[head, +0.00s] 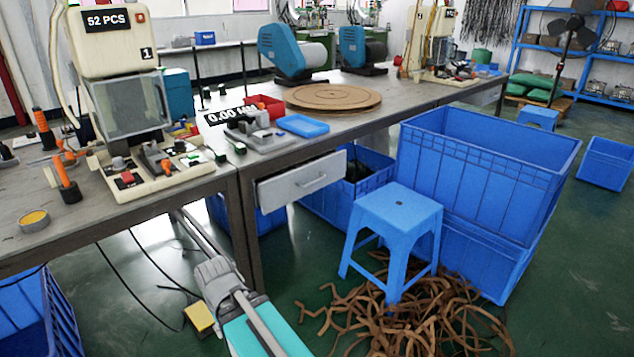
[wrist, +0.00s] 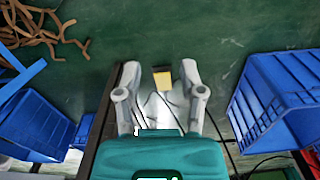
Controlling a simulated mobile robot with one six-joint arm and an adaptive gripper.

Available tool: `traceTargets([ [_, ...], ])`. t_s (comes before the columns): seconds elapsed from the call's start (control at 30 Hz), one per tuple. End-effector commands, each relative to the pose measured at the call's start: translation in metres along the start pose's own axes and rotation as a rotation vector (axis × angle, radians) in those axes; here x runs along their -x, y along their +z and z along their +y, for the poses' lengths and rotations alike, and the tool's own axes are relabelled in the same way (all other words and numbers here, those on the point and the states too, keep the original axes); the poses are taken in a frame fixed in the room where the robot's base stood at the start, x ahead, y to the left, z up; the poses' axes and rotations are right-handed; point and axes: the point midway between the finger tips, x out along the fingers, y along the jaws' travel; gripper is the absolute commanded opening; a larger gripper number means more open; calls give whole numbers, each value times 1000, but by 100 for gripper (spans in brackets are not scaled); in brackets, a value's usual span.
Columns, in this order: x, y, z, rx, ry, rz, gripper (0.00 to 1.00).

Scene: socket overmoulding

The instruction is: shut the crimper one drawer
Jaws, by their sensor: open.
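Crimper one seems to be the blue-teal machine (head: 285,52) on the bench. My gripper (wrist: 160,95) is open and empty in the wrist view, with its two grey fingers apart above the floor. In the head view my arm is low in front of the bench, left of and below the drawer. The drawer is not clear in the wrist view.
A blue stool (head: 397,215) and large blue crates (head: 480,160) stand right of the drawer. Brown strips (head: 400,325) lie on the floor. A yellow pedal (head: 200,318) also shows beyond the fingers in the wrist view (wrist: 162,78). A bench leg (head: 250,235) is near my arm.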

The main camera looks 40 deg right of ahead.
Motion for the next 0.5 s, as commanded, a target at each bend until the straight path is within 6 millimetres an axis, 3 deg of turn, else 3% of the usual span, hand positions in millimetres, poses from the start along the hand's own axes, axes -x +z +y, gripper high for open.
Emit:
traceTargets([
  [0.27, 0, -7, 3, -17, -21, 10, 51],
  [0.5, -1, -38, 15, -95, -122, 62, 51],
])
